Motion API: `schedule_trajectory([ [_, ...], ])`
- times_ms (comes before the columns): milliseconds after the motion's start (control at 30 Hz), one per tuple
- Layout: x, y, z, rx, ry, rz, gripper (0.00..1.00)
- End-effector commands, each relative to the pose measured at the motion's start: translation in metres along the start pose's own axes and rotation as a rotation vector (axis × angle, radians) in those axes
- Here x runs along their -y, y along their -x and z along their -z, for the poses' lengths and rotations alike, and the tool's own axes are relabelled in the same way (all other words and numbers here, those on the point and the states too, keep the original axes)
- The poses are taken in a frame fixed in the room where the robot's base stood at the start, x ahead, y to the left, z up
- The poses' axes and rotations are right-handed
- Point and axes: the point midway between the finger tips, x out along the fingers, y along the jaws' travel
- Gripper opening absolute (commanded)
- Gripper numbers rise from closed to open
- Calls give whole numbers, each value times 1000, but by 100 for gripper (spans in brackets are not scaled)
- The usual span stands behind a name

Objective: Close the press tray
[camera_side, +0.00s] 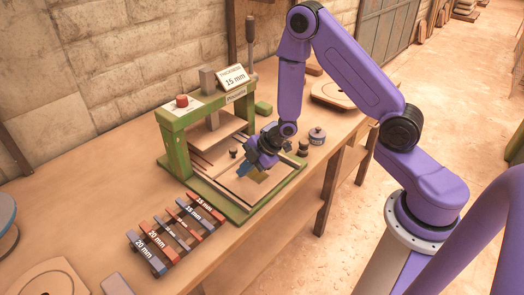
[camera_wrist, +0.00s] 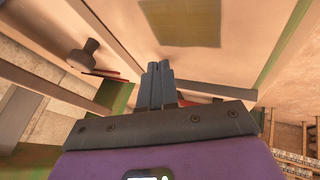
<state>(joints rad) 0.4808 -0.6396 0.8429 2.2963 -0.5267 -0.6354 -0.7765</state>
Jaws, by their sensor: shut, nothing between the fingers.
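The press (camera_side: 175,140) is a green frame with a red button on top, standing on the table. Its pale tray (camera_side: 232,182) lies on the green base and extends out in front of the frame. A yellowish square (camera_side: 258,176) lies on the tray surface; it also shows in the wrist view (camera_wrist: 180,22). A dark knob (camera_side: 233,152) stands near the frame and appears at left in the wrist view (camera_wrist: 85,57). My gripper (camera_side: 247,168) is low over the tray, its fingers together and empty in the wrist view (camera_wrist: 158,68). I cannot tell whether the fingertips touch the tray.
Red and blue spacer bars (camera_side: 175,235), labelled in mm, lie front left of the press. A sign reading 15 mm (camera_side: 233,78) stands on the frame. A small round pot (camera_side: 317,136) and a dark knob (camera_side: 303,147) are close to my gripper's right.

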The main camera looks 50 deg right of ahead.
Motion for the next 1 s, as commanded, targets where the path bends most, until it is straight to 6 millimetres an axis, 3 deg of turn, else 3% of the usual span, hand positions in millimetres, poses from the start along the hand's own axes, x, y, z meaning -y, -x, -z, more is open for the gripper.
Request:
schedule_trajectory([
  [200,-4,37,0,-1,-1,-8,0],
  [500,-3,78,0,-2,1,-7,0],
  [833,-2,96,1,4,1,-2,0],
  [1000,1,104,11,58,-10,14,0],
])
